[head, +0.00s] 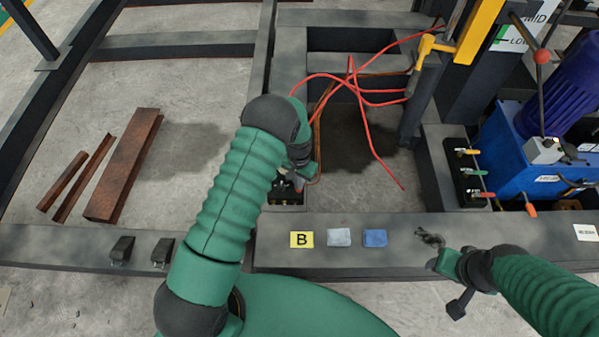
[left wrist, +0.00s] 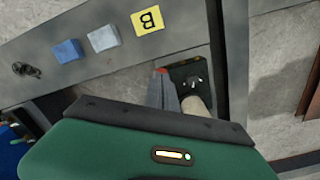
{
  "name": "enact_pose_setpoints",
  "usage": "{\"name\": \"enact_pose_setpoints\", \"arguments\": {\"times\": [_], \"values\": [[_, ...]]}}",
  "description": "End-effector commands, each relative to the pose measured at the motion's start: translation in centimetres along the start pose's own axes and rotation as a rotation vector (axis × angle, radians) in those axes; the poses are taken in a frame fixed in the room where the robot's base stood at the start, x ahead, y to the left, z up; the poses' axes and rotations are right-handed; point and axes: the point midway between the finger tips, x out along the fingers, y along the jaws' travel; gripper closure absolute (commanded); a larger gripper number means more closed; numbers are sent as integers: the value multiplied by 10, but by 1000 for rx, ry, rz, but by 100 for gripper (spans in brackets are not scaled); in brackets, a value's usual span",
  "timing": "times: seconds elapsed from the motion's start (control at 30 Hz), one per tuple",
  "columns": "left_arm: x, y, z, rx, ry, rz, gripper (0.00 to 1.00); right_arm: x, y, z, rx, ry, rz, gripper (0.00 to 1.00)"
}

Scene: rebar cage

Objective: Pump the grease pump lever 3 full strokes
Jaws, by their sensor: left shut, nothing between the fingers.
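A small black unit (head: 285,192) sits at the inner edge of the front beam, partly hidden by my left arm. It also shows in the left wrist view (left wrist: 188,76), with a pale cylinder (left wrist: 196,104) beside it. I cannot tell for sure whether this is the grease pump, and no lever on it can be made out. My left gripper (head: 300,180) is shut and empty close above this unit; contact cannot be judged. My right gripper (head: 447,264) is low at the right by the beam's front edge; its fingers are unclear.
The front beam (head: 410,257) carries a yellow B plate (head: 301,240), a grey block (head: 339,237), a blue block (head: 375,238) and a dark metal piece (head: 430,238). Red hoses (head: 366,120) loop behind. A blue tank unit (head: 515,165) with a red-knobbed lever (head: 541,57) stands right.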

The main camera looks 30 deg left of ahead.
Motion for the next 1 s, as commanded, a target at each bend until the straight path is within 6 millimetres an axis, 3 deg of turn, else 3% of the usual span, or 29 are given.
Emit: {"name": "enact_pose_setpoints", "arguments": {"times": [1.0], "values": [[19,6,12,0,-1,0,100,3,0,1,0,0,0,49]]}}
